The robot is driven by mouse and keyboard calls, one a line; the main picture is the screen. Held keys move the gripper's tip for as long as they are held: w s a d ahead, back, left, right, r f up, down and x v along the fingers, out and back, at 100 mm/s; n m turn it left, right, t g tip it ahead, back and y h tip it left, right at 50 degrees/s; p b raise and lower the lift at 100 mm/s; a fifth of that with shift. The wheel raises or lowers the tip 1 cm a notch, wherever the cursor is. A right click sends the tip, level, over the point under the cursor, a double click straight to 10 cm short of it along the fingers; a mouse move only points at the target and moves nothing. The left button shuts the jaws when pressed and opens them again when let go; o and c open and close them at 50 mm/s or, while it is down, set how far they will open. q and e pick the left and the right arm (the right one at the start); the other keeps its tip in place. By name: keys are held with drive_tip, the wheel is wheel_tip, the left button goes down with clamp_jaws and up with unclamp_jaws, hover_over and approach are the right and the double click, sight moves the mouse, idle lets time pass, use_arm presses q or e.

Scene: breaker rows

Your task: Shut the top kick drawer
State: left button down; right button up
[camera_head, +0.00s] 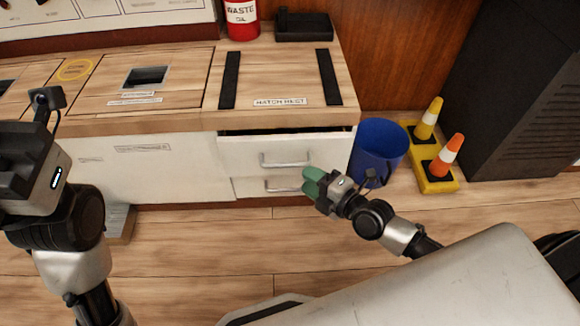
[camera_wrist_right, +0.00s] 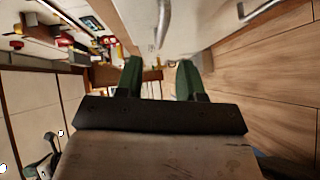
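The top kick drawer (camera_head: 262,154) is a white front with a metal bar handle (camera_head: 286,160), under the right end of the wooden counter. It stands out a little, with a dark gap along its top edge. A second drawer (camera_head: 250,187) with a similar handle is below it. My right gripper (camera_head: 312,180), with green fingers, is just in front of the drawers, low and right of the top handle. In the right wrist view its fingers (camera_wrist_right: 159,80) are apart with nothing between them, and a handle shows beyond. My left gripper (camera_head: 40,105) is at the left; its fingers are unclear.
A blue bin (camera_head: 378,150) stands right of the drawers, close to my right gripper. Orange and yellow cones (camera_head: 445,155) on a yellow base and a dark cabinet (camera_head: 505,90) stand further right. A red waste oil can (camera_head: 242,18) and black tray (camera_head: 304,27) sit on the counter.

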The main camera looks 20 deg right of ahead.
sight(288, 166)
drive_tip(key=b+x, duration=0.1)
drive_tip(key=x, duration=0.6)
drive_tip(key=shift+w+f+b, duration=0.1)
drive_tip(key=shift+w+b, duration=0.2)
drive_tip(key=shift+w, duration=0.05)
drive_tip(key=shift+c, duration=0.3)
clamp_jaws()
